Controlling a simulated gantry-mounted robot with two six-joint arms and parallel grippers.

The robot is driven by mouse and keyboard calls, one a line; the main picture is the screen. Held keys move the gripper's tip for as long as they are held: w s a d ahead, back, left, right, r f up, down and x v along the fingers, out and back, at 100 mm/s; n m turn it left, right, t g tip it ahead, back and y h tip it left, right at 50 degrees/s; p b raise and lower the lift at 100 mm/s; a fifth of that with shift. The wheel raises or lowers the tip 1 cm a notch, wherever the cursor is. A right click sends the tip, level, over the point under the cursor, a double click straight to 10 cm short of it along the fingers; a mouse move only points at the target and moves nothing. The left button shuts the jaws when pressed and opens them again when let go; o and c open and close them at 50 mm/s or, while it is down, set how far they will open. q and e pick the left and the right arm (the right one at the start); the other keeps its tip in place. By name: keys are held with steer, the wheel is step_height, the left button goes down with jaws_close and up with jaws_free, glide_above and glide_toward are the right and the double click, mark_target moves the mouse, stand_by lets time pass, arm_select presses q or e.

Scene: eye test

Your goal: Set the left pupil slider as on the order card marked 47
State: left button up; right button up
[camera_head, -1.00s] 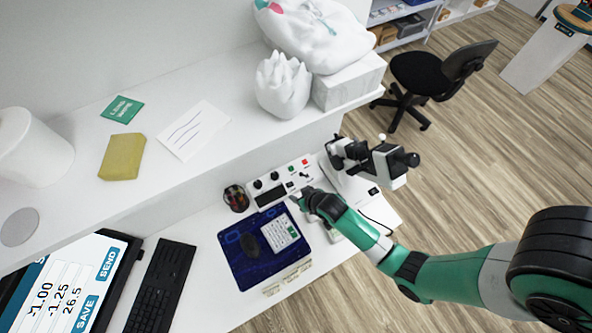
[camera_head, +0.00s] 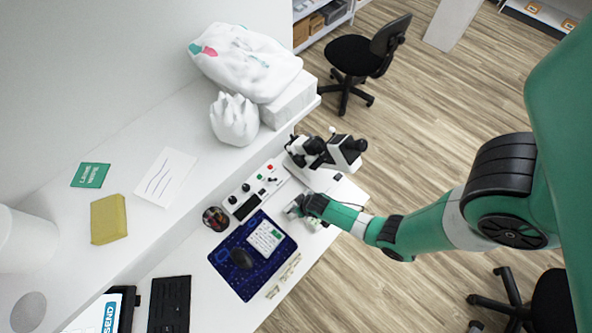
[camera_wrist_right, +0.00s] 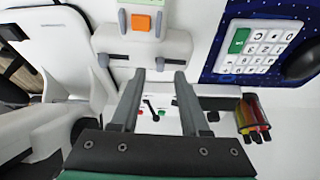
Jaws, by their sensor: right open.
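My right gripper (camera_head: 293,208) is low over the desk, between the blue mat and the microscope-like instrument. In the right wrist view my right gripper (camera_wrist_right: 160,74) is open, with nothing between its fingers. Just beyond the fingertips is a white device (camera_wrist_right: 175,43) with an orange square (camera_wrist_right: 141,22), flanked by small grey tabs; two grey knobs sit on its near edge. I cannot tell which part is the left pupil slider. In the head view the arm partly hides this device. No card reading 47 is legible. My left gripper is not in view.
A control panel (camera_head: 243,187) with knobs and buttons is close behind the gripper. The black-and-white instrument (camera_head: 335,153) stands to the right. A keypad (camera_head: 265,238) and mouse lie on the blue mat (camera_head: 226,274). A pen cup (camera_head: 215,219) is beside it. The raised shelf (camera_head: 140,225) overhangs the left.

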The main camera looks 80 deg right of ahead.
steer(key=shift+b+x, duration=0.5)
steer(key=shift+x, duration=1.05)
steer(key=shift+c, duration=0.2)
jaws_close()
